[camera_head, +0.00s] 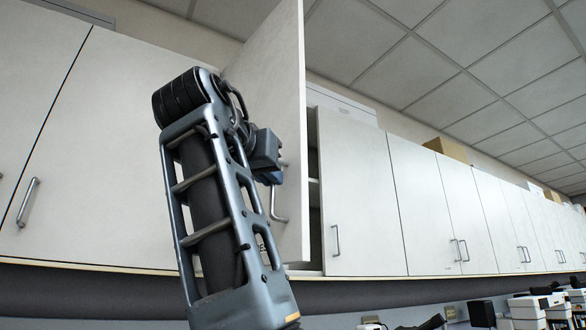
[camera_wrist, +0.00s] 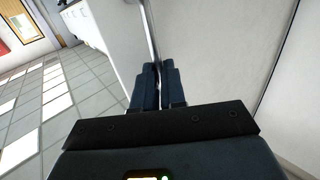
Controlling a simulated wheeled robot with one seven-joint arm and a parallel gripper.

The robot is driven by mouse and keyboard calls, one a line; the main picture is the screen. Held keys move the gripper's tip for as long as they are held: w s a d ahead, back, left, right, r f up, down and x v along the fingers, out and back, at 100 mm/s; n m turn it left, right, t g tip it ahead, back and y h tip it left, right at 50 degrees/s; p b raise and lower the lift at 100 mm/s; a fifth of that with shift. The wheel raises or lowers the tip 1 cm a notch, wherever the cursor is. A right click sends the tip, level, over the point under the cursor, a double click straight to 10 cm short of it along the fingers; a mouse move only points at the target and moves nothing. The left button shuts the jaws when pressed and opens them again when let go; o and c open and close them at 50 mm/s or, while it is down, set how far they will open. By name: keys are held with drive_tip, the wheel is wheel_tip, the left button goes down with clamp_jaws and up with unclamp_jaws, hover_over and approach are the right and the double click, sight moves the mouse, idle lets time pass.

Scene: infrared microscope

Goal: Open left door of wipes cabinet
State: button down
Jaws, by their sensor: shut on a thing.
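The left door (camera_head: 285,85) of the wipes cabinet is white and stands swung out from the cabinet front, partly hidden behind my arm. Its metal bar handle (camera_head: 279,205) shows below my gripper (camera_head: 278,170). In the wrist view my gripper (camera_wrist: 157,88) has its two dark fingers close together on the thin handle (camera_wrist: 152,40), which runs up between them. A narrow strip of the cabinet inside (camera_head: 314,185), with a shelf, shows to the right of the door. The right door (camera_head: 360,195) is shut, with its handle at its lower left.
More shut white cabinets (camera_head: 440,205) run along the wall to the right, and others (camera_head: 100,150) stand to the left. Boxes (camera_head: 447,149) lie on top. Bench equipment (camera_head: 540,308) is at the lower right. The wrist view shows open tiled floor (camera_wrist: 60,110) at the left.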

drive_tip(key=shift+s+a, duration=0.25)
drive_tip(key=shift+a, duration=0.5)
drive_tip(key=shift+s+a, duration=0.25)
drive_tip(key=shift+a, duration=0.5)
drive_tip(key=c, duration=1.4)
unclamp_jaws()
drive_tip(key=shift+w+a+f, duration=0.1)
drive_tip(key=shift+w, duration=0.1)
drive_tip(key=shift+o, duration=0.9)
drive_tip(key=shift+s, duration=0.1)
drive_tip(key=b+v, duration=0.1)
drive_tip(key=v, duration=0.6)
drive_tip(key=shift+s, duration=0.35)
